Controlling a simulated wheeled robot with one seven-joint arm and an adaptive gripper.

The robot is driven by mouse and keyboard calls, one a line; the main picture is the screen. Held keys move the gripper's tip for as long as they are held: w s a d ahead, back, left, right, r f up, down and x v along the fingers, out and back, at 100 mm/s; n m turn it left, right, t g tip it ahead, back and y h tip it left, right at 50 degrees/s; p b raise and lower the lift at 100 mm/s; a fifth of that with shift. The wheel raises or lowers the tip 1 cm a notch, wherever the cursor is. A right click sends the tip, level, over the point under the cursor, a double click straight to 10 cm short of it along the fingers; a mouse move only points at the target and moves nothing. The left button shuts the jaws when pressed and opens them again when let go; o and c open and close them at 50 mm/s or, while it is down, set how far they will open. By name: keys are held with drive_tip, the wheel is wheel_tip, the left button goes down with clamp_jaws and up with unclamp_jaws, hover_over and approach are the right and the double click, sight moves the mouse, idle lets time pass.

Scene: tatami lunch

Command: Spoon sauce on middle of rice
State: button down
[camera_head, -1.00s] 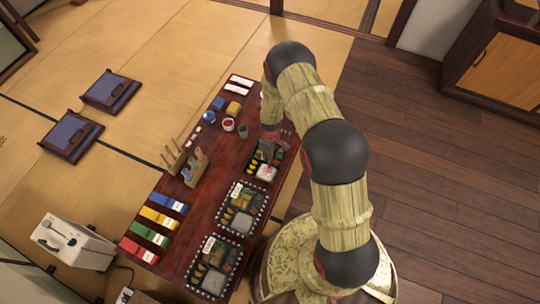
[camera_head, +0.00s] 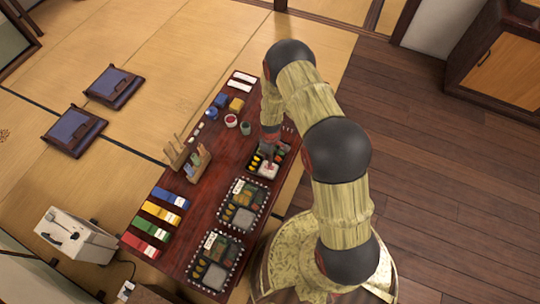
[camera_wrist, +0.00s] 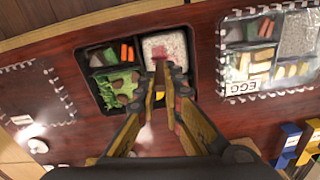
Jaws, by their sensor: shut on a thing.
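In the head view the rice (camera_head: 267,170) lies just below my gripper (camera_head: 269,152). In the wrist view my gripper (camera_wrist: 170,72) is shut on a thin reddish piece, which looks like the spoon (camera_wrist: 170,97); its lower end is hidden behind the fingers. The tips are over the rice's near edge. A white cup with red sauce (camera_head: 231,120) stands behind the box, to the left.
Two covered bento boxes (camera_head: 242,204) (camera_head: 215,261) stand nearer along the dark table (camera_head: 205,190). A green cup (camera_head: 246,128) stands beside the sauce cup. Wooden racks (camera_head: 177,153) and coloured packs (camera_head: 153,235) line the left side. Bare table lies between them.

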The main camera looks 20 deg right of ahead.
drive_tip(key=shift+s+a, duration=0.1)
drive_tip(key=shift+s, duration=0.15)
drive_tip(key=shift+s+a+p, duration=0.3)
drive_tip(key=shift+s+a, duration=0.35)
drive_tip(key=shift+a, duration=0.05)
drive_tip(key=shift+a, duration=0.1)
drive_tip(key=shift+s+a, duration=0.65)
drive_tip(key=shift+a, duration=0.05)
drive_tip(key=shift+w+a, duration=0.25)
drive_tip(key=shift+a, duration=0.05)
idle(0.8)
drive_tip(key=shift+d, duration=0.1)
drive_tip(key=shift+w+d+b, duration=0.4)
drive_tip(key=shift+w+d, duration=0.3)
drive_tip(key=shift+w, duration=0.05)
drive_tip(key=shift+w, duration=0.1)
